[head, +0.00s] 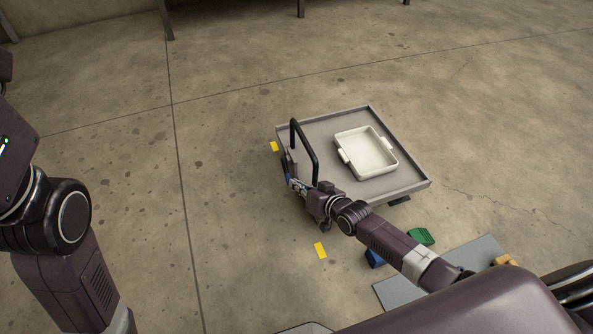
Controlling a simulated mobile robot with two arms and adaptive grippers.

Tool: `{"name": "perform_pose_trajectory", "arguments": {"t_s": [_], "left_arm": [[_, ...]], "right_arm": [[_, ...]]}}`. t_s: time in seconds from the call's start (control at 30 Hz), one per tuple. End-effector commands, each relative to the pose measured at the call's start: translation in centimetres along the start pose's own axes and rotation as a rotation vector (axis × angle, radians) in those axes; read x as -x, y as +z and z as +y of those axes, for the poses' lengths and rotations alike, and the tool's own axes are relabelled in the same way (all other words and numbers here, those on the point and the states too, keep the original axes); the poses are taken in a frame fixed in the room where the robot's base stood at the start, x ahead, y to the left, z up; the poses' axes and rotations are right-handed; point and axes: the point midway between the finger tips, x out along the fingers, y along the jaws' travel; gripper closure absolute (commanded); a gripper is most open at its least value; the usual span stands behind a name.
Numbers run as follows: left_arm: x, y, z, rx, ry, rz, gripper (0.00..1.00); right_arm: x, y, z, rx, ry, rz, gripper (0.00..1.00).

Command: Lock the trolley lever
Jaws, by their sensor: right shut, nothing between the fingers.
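The trolley (405,187) is a low grey platform with a raised rim, standing on the concrete floor right of the middle. A black bar handle (305,138) rises at its left edge. The trolley lever cannot be made out clearly; the trolley's near left corner is partly hidden by my right arm. My right gripper (294,184) is shut and empty, low beside the trolley's left edge, close to the foot of the handle. Whether it touches the trolley cannot be told. My left arm shows at the left edge, with its gripper out of view.
A white tray (345,160) with side grips sits on the trolley. A green object (421,236), a blue object (374,259) and a grey mat (478,254) lie near my right forearm. Floor to the left is clear.

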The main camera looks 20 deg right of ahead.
Motion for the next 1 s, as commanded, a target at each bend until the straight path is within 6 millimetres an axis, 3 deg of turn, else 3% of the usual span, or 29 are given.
{"name": "perform_pose_trajectory", "arguments": {"t_s": [0.77, 1.0], "left_arm": [[-0.43, -0.37, 0.15, -0.002, 0.008, 0.016, 0.7], [-0.28, -0.27, 0.06, -0.003, 0.005, 0.012, 0.7]], "right_arm": [[-0.6, 0.41, 0.3, -0.001, 0.0, 0.0, 1.0], [0.27, 0.52, 0.32, -0.002, 0.0, -0.001, 1.0]]}}
